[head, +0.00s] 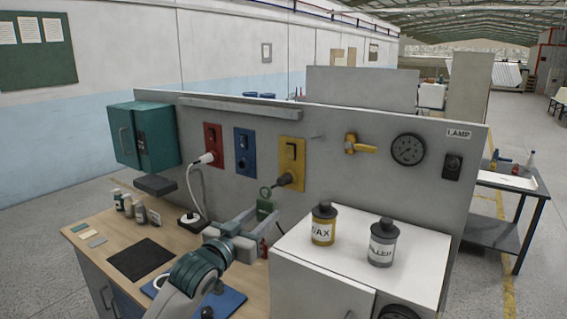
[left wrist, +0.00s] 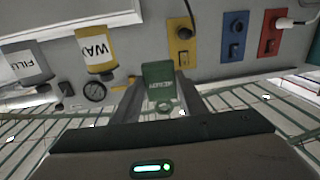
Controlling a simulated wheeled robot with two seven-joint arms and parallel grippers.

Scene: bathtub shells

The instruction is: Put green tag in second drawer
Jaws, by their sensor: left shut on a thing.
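The green tag (head: 264,206) is held upright above the bench, in front of the grey panel, with its green ring showing at the top. In the left wrist view the tag (left wrist: 158,72) sits between the fingers, with partly readable lettering on its face. My left gripper (head: 260,217) is shut on it; its fingers also show in the left wrist view (left wrist: 158,95). Grey fronts with handles (head: 104,298) show under the bench at the lower left, but I cannot tell which is the second drawer. My right gripper is not in view.
A white cabinet (head: 345,255) bearing a yellow can (head: 323,226) and a grey can (head: 382,243) stands close right of my left gripper. The panel (head: 350,185) carries sockets, a yellow valve and a gauge. A black mat (head: 140,259) and small bottles occupy the bench.

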